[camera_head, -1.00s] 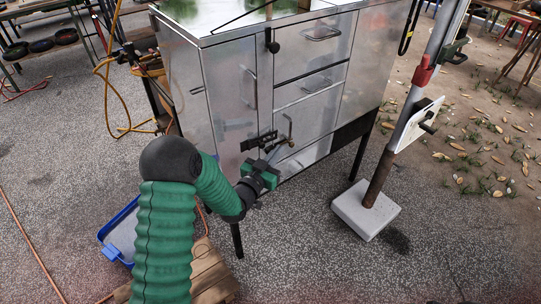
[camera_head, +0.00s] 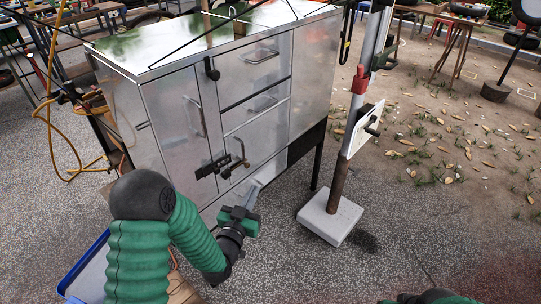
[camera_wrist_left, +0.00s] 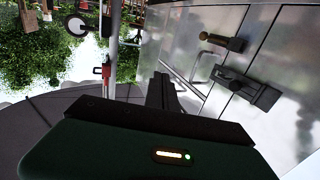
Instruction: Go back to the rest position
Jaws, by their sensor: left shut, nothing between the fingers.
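My left gripper (camera_head: 253,188) is in front of the metal cart (camera_head: 305,85), below and to the right of its door latch (camera_head: 212,166). The fingers are shut and empty, and look apart from the latch and the bent handle (camera_head: 238,155). In the left wrist view, the gripper's dark fingers (camera_wrist_left: 162,92) are together, with the latch (camera_wrist_left: 247,90) to their right. My left arm is bent at the lower left of the head view. A green and black part of my right arm shows at the bottom edge; its gripper is out of view.
A pole on a pale block base (camera_head: 330,215) stands right of the cart. A blue tray (camera_head: 85,275) lies at the lower left, partly behind my arm. A yellow hose (camera_head: 50,130) hangs at the left. Ground at the lower right is clear.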

